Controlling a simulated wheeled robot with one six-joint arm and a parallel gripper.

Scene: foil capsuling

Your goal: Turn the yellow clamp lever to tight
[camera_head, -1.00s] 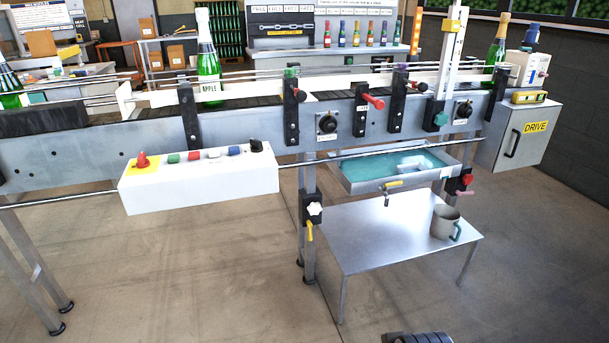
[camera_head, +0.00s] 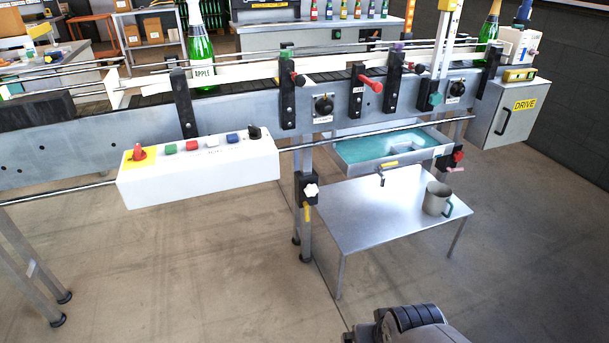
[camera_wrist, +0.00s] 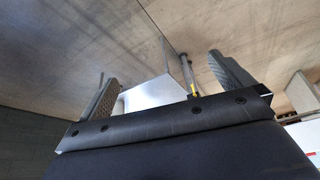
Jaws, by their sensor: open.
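The yellow clamp lever (camera_head: 307,211) hangs down from a black clamp block (camera_head: 308,188) with a white star knob (camera_head: 311,190), on the conveyor's front leg left of the steel table. In the wrist view a small yellow piece (camera_wrist: 194,94) shows beside a grey post, close to the right finger; it looks like the lever, but most of it is hidden. My gripper (camera_wrist: 163,72) is open, with nothing between its two grey fingers. In the head view only a dark part of my arm shows at the bottom edge, right of and below the lever.
The steel table (camera_head: 375,225) bears a grey mug (camera_head: 437,198). Above it are a tray of teal liquid (camera_head: 352,150) and a tap with a yellow handle (camera_head: 381,168). A white control box (camera_head: 200,173) is left of the leg. The floor in front is clear.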

